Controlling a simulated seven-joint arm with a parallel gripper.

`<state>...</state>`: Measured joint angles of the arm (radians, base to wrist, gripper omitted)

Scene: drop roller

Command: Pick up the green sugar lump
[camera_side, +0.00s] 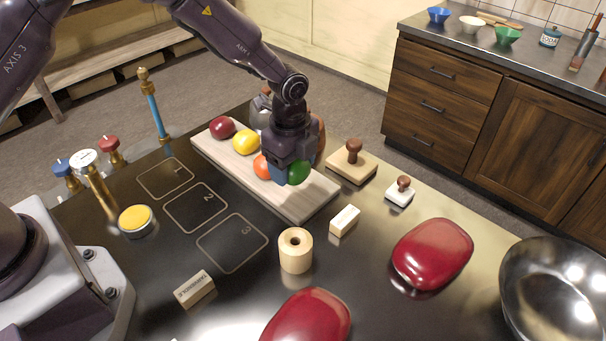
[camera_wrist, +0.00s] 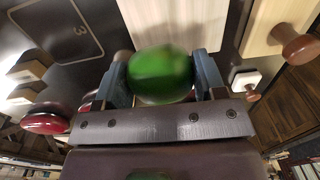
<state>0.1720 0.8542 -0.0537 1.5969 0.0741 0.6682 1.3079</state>
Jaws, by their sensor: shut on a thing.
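The green sugar lump (camera_side: 298,172) is a smooth, rounded, glossy green piece over the wooden board (camera_side: 313,198) in the side view. My gripper (camera_side: 284,174) points down at it, shut on it. In the wrist view, the green lump (camera_wrist: 160,74) sits between the two blue fingers of my gripper (camera_wrist: 165,68), one on each side. The pale board (camera_wrist: 180,18) shows behind it. I cannot tell whether the lump touches the board.
On the board are a dark red piece (camera_side: 222,127), a yellow piece (camera_side: 246,142) and an orange piece (camera_side: 262,167). Wooden stamps (camera_side: 352,165) stand to the right. A wooden roller (camera_side: 296,251) and red pads (camera_side: 432,252) are nearer. Numbered squares (camera_side: 196,208) lie left, empty.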

